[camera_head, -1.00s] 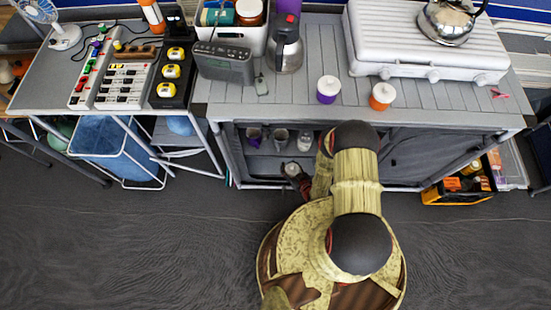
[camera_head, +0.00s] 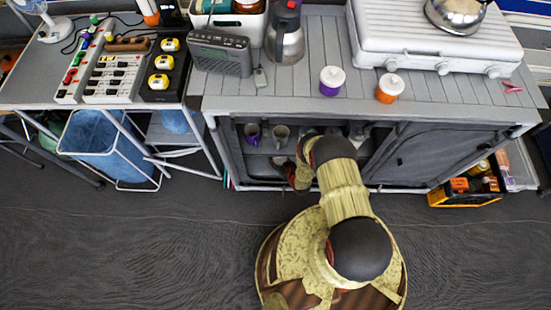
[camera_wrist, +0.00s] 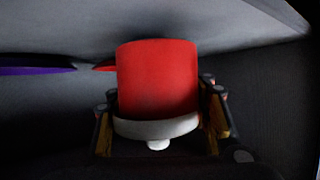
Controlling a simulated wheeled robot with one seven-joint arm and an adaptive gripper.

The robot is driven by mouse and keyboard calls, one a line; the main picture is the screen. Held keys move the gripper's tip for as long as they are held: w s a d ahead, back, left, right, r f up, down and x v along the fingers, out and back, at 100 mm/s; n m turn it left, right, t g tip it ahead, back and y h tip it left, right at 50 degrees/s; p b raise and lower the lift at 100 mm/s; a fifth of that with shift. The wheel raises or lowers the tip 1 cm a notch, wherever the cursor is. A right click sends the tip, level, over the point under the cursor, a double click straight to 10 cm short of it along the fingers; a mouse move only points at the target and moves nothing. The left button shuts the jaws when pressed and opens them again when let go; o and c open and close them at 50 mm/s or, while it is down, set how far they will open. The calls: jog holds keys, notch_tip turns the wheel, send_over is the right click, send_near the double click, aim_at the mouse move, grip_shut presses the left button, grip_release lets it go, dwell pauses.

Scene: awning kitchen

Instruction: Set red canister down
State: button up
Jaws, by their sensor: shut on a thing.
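In the wrist view, a red canister (camera_wrist: 158,78) with a white lid (camera_wrist: 157,127) and small knob sits between the fingers of my gripper (camera_wrist: 160,118). The gripper is shut on it, with one finger on each side. The lid end points toward the bottom of that picture. In the head view, my arm reaches into the open front of the grey cabinet (camera_head: 225,150) under the counter. The gripper and the red canister are mostly hidden there by my arm and the cabinet's edge. I cannot tell whether the canister touches the shelf.
A purple thing (camera_wrist: 35,71) lies left of the canister in the wrist view. Cups (camera_head: 281,131) stand on the cabinet shelf. A purple canister (camera_head: 331,82) and an orange canister (camera_head: 388,90) stand on the countertop (camera_head: 290,95). A crate (camera_head: 465,198) stands at right on the floor.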

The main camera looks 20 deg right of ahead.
jog(key=shift+s+f, duration=0.1)
jog(key=shift+f, duration=0.7)
jog(key=shift+r, duration=0.1)
jog(key=o, duration=1.4)
